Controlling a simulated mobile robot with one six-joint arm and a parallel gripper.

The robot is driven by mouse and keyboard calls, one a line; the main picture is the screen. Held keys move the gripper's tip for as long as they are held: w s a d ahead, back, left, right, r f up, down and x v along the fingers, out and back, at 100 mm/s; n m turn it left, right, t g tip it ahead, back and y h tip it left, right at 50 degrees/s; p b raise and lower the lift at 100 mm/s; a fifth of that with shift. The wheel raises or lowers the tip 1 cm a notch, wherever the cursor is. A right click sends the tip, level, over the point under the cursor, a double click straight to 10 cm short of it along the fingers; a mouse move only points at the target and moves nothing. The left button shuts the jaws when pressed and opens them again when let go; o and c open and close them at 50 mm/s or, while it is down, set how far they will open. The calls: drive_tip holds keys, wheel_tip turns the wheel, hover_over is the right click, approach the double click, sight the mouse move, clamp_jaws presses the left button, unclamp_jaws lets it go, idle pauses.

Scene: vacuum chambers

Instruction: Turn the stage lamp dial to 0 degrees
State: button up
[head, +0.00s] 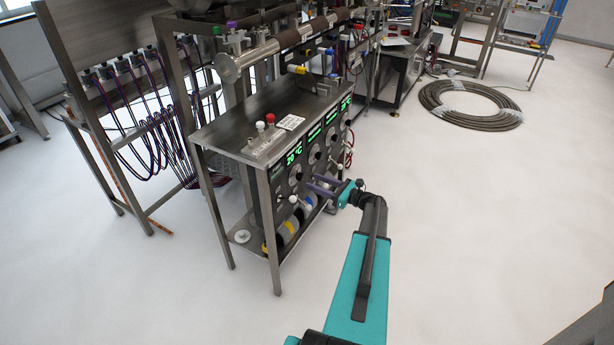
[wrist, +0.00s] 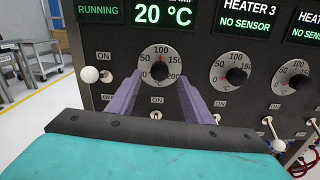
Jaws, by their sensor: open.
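A round white dial with a black knob (wrist: 160,71) sits below a green 20 °C display in the wrist view. Its scale is marked from 0 to 200, and a red mark shows near the top of the knob, by 100. The display's name line is cut off, so I cannot read a stage lamp label. In the head view this dial (head: 295,173) is on the near end of the front panel. My gripper (wrist: 160,80) has its two purple fingers apart, one on each side of the dial's lower half. I cannot tell whether they touch the panel.
A white-tipped toggle switch (wrist: 90,75) stands left of the dial. Heater 3's dial (wrist: 237,76) and another dial (wrist: 292,76) are to the right. A metal bench (head: 222,128) surrounds the panel. A hose coil (head: 470,105) lies on otherwise open floor at right.

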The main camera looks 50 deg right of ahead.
sight(304, 176)
drive_tip(key=shift+p+x, duration=0.6)
drive_tip(key=shift+x, duration=2.25)
drive_tip(key=c, duration=1.1)
drive_tip(key=shift+o, duration=0.4)
drive_tip(key=shift+w+d, duration=0.1)
drive_tip(key=shift+d, duration=0.35)
drive_tip(key=shift+a+r, duration=0.1)
drive_tip(key=shift+a, duration=0.15)
drive_tip(key=shift+c, duration=0.2)
